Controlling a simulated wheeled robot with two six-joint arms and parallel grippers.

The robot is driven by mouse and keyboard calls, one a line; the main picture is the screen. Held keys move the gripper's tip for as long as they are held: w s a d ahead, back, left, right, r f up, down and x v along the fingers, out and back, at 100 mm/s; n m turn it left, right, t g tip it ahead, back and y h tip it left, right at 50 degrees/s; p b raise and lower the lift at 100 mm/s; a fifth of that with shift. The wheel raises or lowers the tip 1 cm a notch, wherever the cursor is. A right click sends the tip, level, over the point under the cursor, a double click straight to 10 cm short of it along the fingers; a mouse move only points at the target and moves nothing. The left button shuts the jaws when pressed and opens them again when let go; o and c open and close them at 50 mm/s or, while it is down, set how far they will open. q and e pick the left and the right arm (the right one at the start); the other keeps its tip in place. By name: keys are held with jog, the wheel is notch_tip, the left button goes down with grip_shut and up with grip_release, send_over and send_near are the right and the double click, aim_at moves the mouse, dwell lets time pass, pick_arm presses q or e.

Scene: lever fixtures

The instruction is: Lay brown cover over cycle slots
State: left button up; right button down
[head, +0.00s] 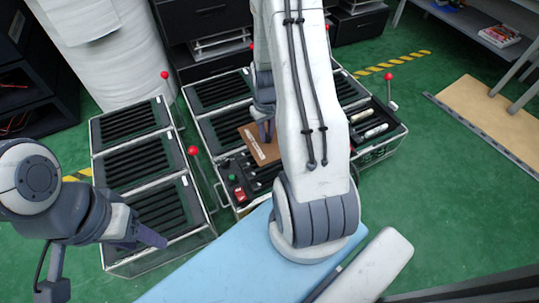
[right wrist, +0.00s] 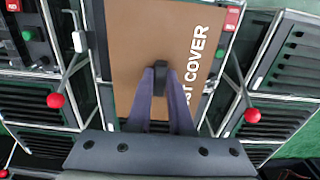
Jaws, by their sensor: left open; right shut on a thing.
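The brown cover (head: 258,147) is a flat board with white lettering ending in "COVER", readable in the right wrist view (right wrist: 130,45). My right gripper (head: 266,130) is shut on the cover's dark middle handle; the fingers (right wrist: 160,85) also show in the right wrist view. The cover is over the middle fixture, near a slotted bay (head: 262,177) with a red and a green button. Whether it touches the fixture is not clear. My left gripper (head: 150,238) is open and empty at lower left, beside the left fixture. My right arm hides part of the middle fixture.
The left fixture (head: 140,160) has slotted bays. Red-knobbed levers (head: 193,150) stand between the fixtures, and another (head: 389,77) stands at right. Red knobs flank the cover in the right wrist view (right wrist: 252,115). Green floor (head: 440,190) is open at right.

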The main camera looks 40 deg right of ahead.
jog(key=f+b, duration=0.1)
jog(key=f, duration=0.1)
jog(key=d+f+b, duration=0.1)
jog(key=f, duration=0.1)
jog(key=shift+s, duration=0.2)
pick_arm(q)
notch_tip(320, 180, down, 4)
jog(key=shift+r, duration=0.2)
jog(key=shift+r, duration=0.1)
pick_arm(e)
jog(key=shift+r, duration=0.1)
jog(key=shift+s+p, duration=0.15)
jog(key=shift+p, duration=0.25)
pick_arm(q)
jog(key=shift+f+b, duration=2.3)
jog(key=shift+b, duration=0.25)
pick_arm(e)
jog(key=shift+f, duration=4.35)
jog(key=c, duration=0.7)
grip_release()
jog(key=shift+c, duration=0.2)
